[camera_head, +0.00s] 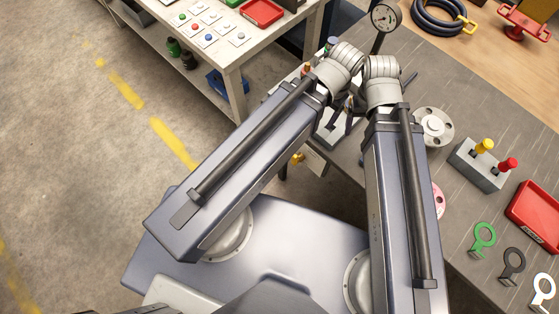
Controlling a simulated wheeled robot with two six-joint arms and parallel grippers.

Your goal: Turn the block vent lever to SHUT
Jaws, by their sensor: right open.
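Both my arms reach forward over the grey bench and cover much of the work area. Dark fingers of my right gripper (347,109) show in the gap between the arms, partly hidden, and they are open. My left gripper is hidden behind its own wrist. A light grey part (327,137) lies below the fingers, mostly covered by the arms. A small brass-coloured piece (298,158) shows at the bench edge beside my left arm. I cannot make out the vent lever or any SHUT marking.
A dial gauge (384,17) stands behind the wrists. A round flange (434,127) lies right of my right arm. Open floor is left.

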